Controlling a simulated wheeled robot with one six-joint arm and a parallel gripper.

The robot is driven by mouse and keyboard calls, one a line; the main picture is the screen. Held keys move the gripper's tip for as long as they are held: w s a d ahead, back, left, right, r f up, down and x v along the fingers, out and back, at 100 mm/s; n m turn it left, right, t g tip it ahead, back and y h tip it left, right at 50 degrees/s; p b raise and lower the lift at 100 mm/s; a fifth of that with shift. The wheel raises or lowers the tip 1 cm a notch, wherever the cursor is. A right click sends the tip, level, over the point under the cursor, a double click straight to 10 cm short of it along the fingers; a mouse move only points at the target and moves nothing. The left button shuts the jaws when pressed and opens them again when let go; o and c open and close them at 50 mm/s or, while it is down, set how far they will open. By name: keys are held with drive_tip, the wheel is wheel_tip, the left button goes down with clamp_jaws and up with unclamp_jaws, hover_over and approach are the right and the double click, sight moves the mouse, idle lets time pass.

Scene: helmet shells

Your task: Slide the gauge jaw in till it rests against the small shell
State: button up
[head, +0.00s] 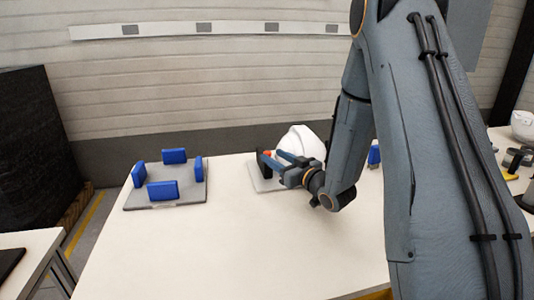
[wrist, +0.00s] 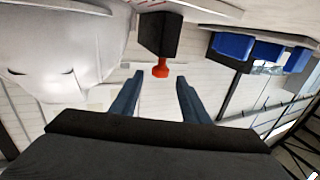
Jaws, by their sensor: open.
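The small white shell (head: 302,141) sits on the table behind my gripper; in the wrist view the white shell (wrist: 65,45) fills the upper left. The gauge has a grey base plate (head: 262,187) and a black upright jaw (head: 264,168); the jaw also shows in the wrist view (wrist: 158,34). A red knob (wrist: 160,70) sticks out from the jaw. My gripper (wrist: 160,77) is open, with the knob in line with the gap between its blue fingertips. I cannot tell whether the fingers touch it. In the wrist view the jaw and shell look apart.
A grey plate with several blue blocks (head: 162,189) stands on the left of the table (head: 220,250). Another blue block (head: 374,153) shows behind my arm. More items and a white shell (head: 522,126) are at the far right. The table's front is clear.

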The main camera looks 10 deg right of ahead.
sight(270, 154)
drive_tip(key=shift+x, duration=2.4)
clamp_jaws()
